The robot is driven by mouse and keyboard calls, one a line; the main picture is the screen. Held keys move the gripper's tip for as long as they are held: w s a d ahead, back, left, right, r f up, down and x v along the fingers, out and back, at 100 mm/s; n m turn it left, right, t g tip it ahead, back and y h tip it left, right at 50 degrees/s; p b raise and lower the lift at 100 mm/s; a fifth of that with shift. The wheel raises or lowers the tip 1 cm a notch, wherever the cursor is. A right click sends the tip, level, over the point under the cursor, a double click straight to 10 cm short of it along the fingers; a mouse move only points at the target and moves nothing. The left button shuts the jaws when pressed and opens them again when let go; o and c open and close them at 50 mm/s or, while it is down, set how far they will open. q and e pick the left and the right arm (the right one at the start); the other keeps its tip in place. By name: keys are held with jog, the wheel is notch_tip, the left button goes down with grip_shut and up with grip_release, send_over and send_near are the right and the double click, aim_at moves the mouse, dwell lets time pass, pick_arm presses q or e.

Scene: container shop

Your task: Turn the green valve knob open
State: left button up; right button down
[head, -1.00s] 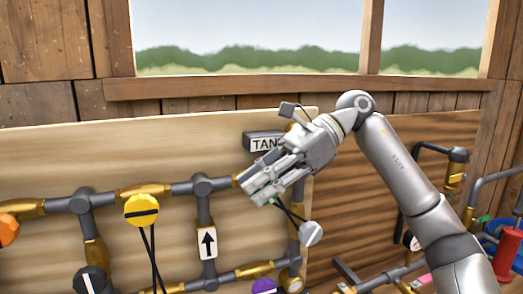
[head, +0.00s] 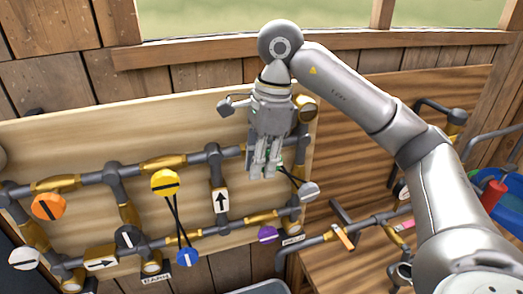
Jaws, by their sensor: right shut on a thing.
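The green valve knob (head: 280,167) is mostly hidden behind my right gripper; only a sliver of green shows at its right side. My right gripper (head: 264,172) points down in front of the pipe board, its fingers shut on the green knob. How far the knob is turned cannot be seen. Thin black lines run from behind the fingers to a grey knob (head: 309,190) at lower right. My left gripper is not in view.
The wooden board carries grey pipes with brass joints. Orange (head: 48,207), yellow (head: 165,183), blue (head: 187,257), purple (head: 267,234), black (head: 127,237) and white (head: 24,257) knobs sit around it. A red cylinder (head: 493,195) stands at far right.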

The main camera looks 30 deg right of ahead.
jog(key=shift+f+h, duration=0.1)
jog(key=shift+h, duration=0.6)
jog(key=shift+f+p, duration=0.1)
jog(key=shift+p, duration=0.2)
jog(key=c, duration=1.7)
grip_release()
jog(key=shift+a+r, duration=0.15)
jog(key=shift+r, duration=5.85)
